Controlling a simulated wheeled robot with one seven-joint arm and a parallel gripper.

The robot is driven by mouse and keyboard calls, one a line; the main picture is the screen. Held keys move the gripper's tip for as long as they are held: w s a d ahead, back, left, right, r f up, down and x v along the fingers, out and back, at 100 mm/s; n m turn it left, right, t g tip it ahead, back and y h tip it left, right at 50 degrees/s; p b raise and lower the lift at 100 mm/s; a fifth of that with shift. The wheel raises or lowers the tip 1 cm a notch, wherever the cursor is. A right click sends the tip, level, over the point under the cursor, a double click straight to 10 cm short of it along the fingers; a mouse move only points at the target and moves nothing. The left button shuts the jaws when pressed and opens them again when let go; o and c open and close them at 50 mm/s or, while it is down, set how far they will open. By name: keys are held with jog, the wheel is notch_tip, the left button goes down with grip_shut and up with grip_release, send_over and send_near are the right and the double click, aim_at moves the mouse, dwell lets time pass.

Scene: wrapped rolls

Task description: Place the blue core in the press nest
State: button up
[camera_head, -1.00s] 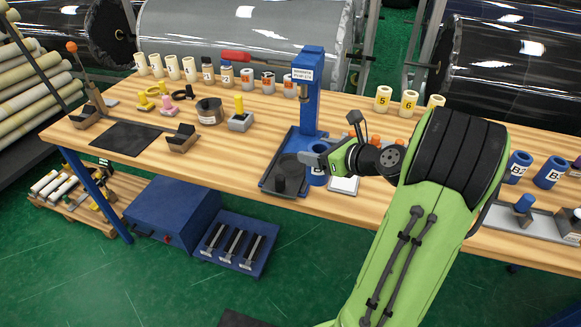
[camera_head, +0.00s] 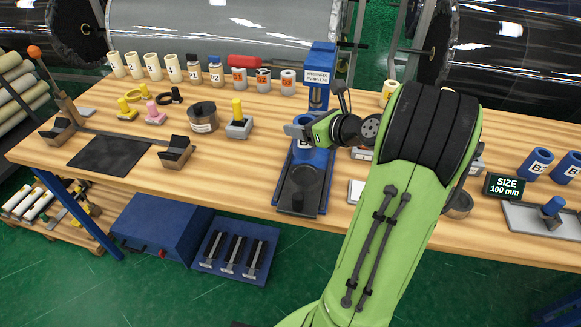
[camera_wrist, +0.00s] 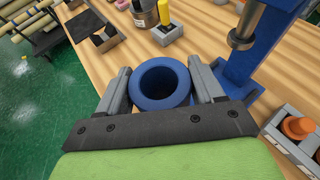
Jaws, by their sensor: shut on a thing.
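My gripper (camera_head: 300,134) is shut on a blue core (camera_head: 303,149), a short hollow ring lettered "B". In the wrist view the core (camera_wrist: 147,101) sits upright between the two grey fingers, its open bore facing the camera. In the head view the core overlaps the rear of the blue press (camera_head: 319,62), in front of its column and under its head. The press base (camera_head: 318,195) carries a dark round piece (camera_head: 305,177) and a dark short cylinder. Whether the core touches the base cannot be told.
More blue cores (camera_head: 537,162) stand at the right, by a "SIZE 100 mm" sign (camera_head: 507,186) and a grey tray (camera_head: 530,222). A grey block with a yellow peg (camera_head: 238,126) and a dark tin (camera_head: 203,117) stand left of the press. Bare wood lies between them.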

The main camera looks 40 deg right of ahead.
aim_at(313, 157)
jog(key=f+b, duration=0.1)
jog(key=f, duration=0.2)
jog(key=f+b, duration=0.2)
jog(key=f, duration=0.1)
jog(key=f+b, duration=0.1)
jog(key=f, duration=0.3)
jog(key=shift+s+b, duration=0.3)
jog(key=shift+b, duration=0.1)
jog(key=shift+r, duration=0.15)
jog(key=o, duration=1.2)
jog(key=shift+c, duration=0.2)
